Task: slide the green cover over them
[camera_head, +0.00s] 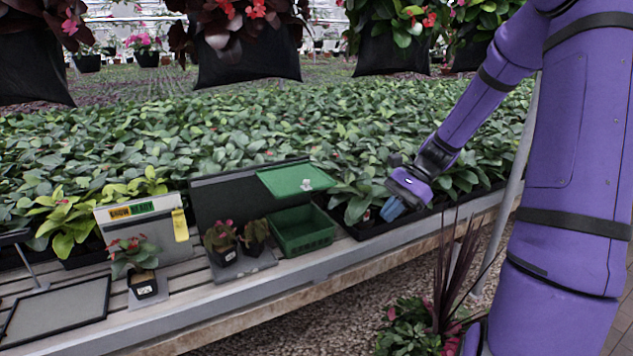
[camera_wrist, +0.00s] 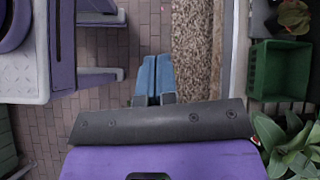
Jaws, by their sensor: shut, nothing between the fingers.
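The green cover (camera_head: 285,180) is a flat panel with a small pale knob (camera_head: 306,185). It sits above and behind an open green box (camera_head: 303,238), leaving the box's front part uncovered. The box (camera_wrist: 281,70) also shows at the right of the wrist view. My gripper (camera_head: 392,209), with blue fingers, is to the right of the box and cover, apart from both. In the wrist view its fingers (camera_wrist: 154,76) are together and empty, over the paved floor.
Two small potted plants (camera_head: 226,252) stand left of the box, before a dark panel (camera_head: 225,190). Another potted plant (camera_head: 142,284) stands by a sign board (camera_head: 140,225). Dense foliage lies behind the bench (camera_head: 260,290). A spiky plant (camera_head: 448,275) stands in front of it.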

